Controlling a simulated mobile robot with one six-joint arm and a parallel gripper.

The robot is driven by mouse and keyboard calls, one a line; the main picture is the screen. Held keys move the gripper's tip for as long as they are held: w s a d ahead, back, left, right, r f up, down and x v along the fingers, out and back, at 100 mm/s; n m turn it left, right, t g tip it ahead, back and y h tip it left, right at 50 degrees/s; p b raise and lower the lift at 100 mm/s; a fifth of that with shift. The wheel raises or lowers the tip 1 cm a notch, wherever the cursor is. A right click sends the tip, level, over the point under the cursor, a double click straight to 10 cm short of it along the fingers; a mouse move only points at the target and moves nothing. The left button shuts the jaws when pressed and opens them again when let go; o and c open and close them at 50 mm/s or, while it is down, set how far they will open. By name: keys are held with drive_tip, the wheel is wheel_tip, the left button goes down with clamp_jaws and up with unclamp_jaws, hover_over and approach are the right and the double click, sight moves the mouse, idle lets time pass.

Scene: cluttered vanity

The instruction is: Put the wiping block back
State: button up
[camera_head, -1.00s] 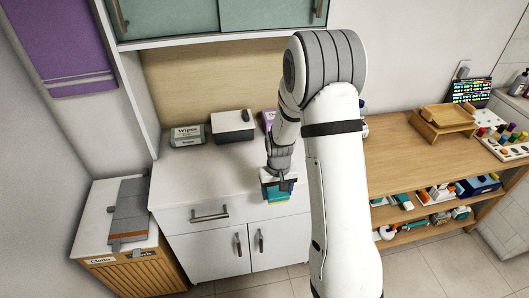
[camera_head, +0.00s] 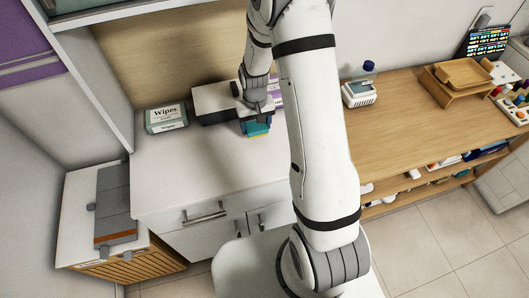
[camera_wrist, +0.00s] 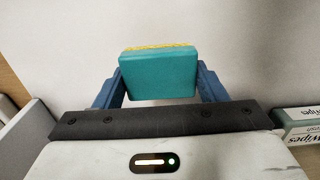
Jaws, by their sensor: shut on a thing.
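The wiping block (camera_wrist: 158,75) is a teal block with a yellow strip along its far edge. In the wrist view it sits between the two blue fingers of my gripper (camera_wrist: 160,88), which is shut on it. In the head view the block (camera_head: 257,128) hangs below my gripper (camera_head: 257,118), over the white counter near its back. Behind it are a dark-and-white box (camera_head: 215,103) and a purple box (camera_head: 276,90), partly hidden by my arm. Whether the block touches the counter is unclear.
A green-and-white Wipes box (camera_head: 166,117) stands at the back left of the counter (camera_head: 180,175). The counter's front left is clear. A lower bin with a grey panel (camera_head: 115,205) is at left. A wooden bench (camera_head: 400,125) with a small white device (camera_head: 359,93) is at right.

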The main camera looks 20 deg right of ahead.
drive_tip(key=shift+s+d+b, duration=0.1)
drive_tip(key=shift+d+b, duration=0.05)
drive_tip(key=shift+b, duration=0.35)
drive_tip(key=shift+s+r+b, duration=0.25)
drive_tip(key=shift+b, duration=0.45)
wheel_tip(320, 180, up, 4)
drive_tip(key=b, duration=0.7)
hover_over(264, 156)
wheel_tip(264, 156, down, 10)
drive_tip(key=shift+r+p, duration=0.25)
drive_tip(key=shift+p, duration=0.2)
drive_tip(key=shift+f, duration=0.1)
drive_tip(key=o, duration=1)
drive_tip(key=shift+c, duration=0.2)
